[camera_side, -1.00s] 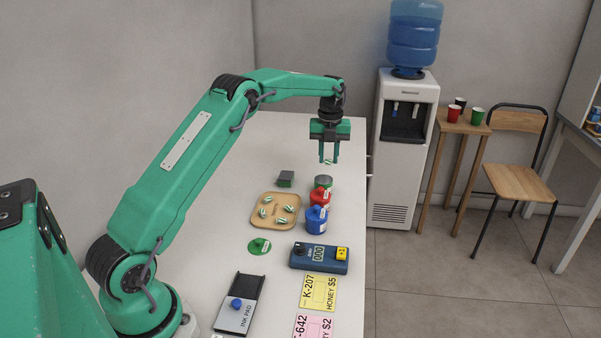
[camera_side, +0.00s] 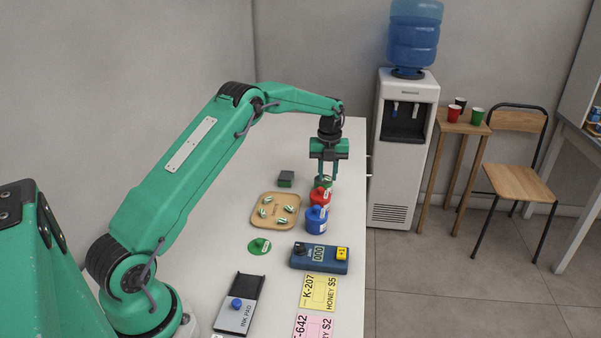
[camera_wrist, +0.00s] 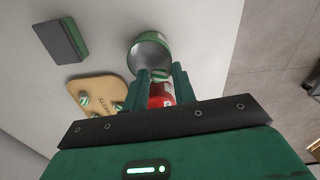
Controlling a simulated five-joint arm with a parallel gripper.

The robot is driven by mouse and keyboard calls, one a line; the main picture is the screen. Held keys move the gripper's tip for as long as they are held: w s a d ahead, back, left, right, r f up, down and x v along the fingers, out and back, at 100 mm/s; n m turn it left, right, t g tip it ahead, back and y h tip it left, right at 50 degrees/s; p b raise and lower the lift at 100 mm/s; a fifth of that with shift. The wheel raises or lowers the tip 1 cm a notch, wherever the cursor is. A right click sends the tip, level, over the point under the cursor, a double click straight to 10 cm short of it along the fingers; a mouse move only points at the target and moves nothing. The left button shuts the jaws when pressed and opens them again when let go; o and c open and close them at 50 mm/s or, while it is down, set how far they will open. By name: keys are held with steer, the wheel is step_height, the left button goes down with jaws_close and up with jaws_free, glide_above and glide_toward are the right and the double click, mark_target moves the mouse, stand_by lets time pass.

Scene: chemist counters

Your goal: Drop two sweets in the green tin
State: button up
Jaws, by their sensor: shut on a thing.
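The green tin (camera_wrist: 146,54) is open and stands at the far end of a row of tins; in the side view (camera_side: 319,183) my fingers partly cover it. My gripper (camera_side: 327,178) points down over the tin, its fingertips close to the rim. In the wrist view the fingers (camera_wrist: 160,77) are shut on a green-and-white striped sweet (camera_wrist: 160,73), which shows over the tin's mouth. Several more striped sweets (camera_side: 283,221) lie on a wooden tray (camera_side: 275,224) left of the tins. The tin's bottom is not clearly visible.
A red tin (camera_side: 319,198) and a blue tin (camera_side: 315,223) stand nearer than the green one. A dark grey and green block (camera_side: 286,179) lies behind the tray.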

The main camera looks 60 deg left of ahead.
steer(key=o, duration=1)
steer(key=shift+r, duration=3.9)
